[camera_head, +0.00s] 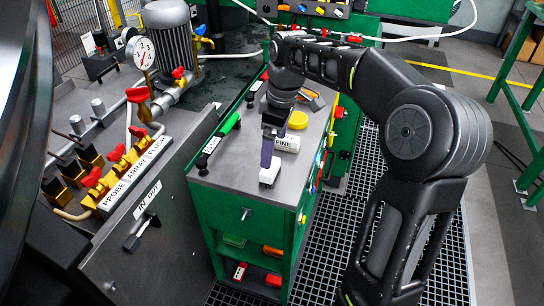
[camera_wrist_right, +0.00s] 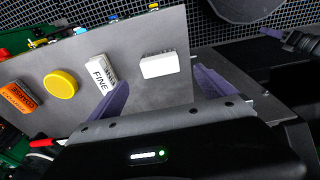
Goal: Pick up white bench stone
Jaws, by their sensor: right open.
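A plain white block (camera_head: 269,174) lies on the grey top of the green cabinet, near its front edge. It also shows in the right wrist view (camera_wrist_right: 160,66), just beyond and between the purple fingers. A white stone marked FINE (camera_head: 287,143) lies behind it; in the right wrist view it is to the left (camera_wrist_right: 101,72). I cannot tell from markings which of the two is the white bench stone. My right gripper (camera_head: 267,160) is open and empty, pointing down at the plain white block. Its fingers partly hide that block in the head view. My left gripper is not in view.
A yellow disc (camera_head: 298,120) and an orange block (camera_wrist_right: 17,96) lie in line beyond the FINE stone. A pump bench with a gauge (camera_head: 145,52) stands left. Open shelves are below the cabinet top.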

